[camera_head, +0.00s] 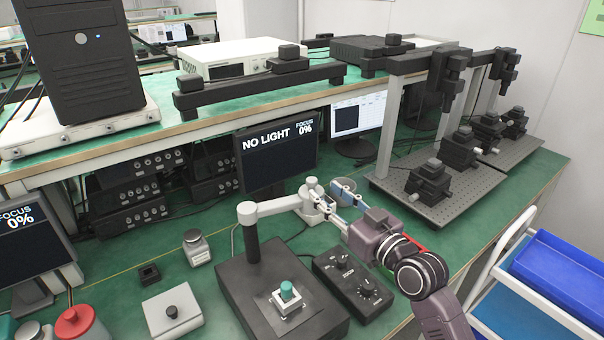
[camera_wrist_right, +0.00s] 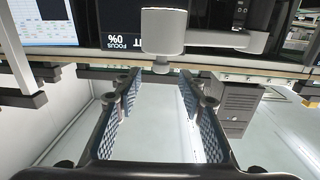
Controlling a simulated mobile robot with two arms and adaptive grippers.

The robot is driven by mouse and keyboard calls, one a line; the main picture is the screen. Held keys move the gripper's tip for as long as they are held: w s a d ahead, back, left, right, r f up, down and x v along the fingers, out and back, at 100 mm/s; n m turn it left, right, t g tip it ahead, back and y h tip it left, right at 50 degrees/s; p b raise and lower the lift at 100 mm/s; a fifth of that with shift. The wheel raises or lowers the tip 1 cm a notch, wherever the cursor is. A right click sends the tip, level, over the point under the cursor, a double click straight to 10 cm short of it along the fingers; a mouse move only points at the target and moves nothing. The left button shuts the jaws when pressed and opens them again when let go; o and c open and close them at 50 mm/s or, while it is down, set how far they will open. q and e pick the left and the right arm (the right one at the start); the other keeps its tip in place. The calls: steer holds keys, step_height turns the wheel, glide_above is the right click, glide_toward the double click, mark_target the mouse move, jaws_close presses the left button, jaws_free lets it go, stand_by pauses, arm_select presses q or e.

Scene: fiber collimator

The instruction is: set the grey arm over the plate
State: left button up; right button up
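The grey arm (camera_head: 280,204) is fixed on a black post and reaches right and slightly back, ending in a grey cylindrical head (camera_head: 311,189). The arm does not lie over the black base plate (camera_head: 240,285), which carries a white square with a green-topped piece (camera_head: 287,290). My right gripper (camera_head: 335,203) is beside the head, on its right. In the right wrist view the gripper (camera_wrist_right: 160,82) is open, its blue-padded fingers apart with nothing between them, and the head (camera_wrist_right: 163,32) is just ahead of the tips. My left gripper is not seen.
A control box with knobs (camera_head: 352,286) stands right of the base plate. A monitor (camera_head: 277,157) reads NO LIGHT, focus 0%. A perforated breadboard with mounts (camera_head: 470,200) is at right. Small jars and blocks stand at left.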

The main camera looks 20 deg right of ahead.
mark_target(315, 183)
steer(key=x, duration=0.2)
steer(key=p+x, duration=0.1)
steer(key=x, duration=0.1)
steer(key=shift+a+r, duration=0.1)
steer(key=shift+r, duration=0.1)
steer(key=shift+x, duration=1)
steer(key=shift+w+a+f, duration=0.1)
steer(key=shift+w+f, duration=0.1)
steer(key=shift+w, duration=0.15)
steer(key=shift+c, duration=1.2)
steer(key=c, duration=0.5)
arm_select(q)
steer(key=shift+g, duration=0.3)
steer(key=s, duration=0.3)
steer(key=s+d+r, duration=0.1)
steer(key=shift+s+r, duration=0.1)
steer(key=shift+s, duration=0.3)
arm_select(e)
jaws_close()
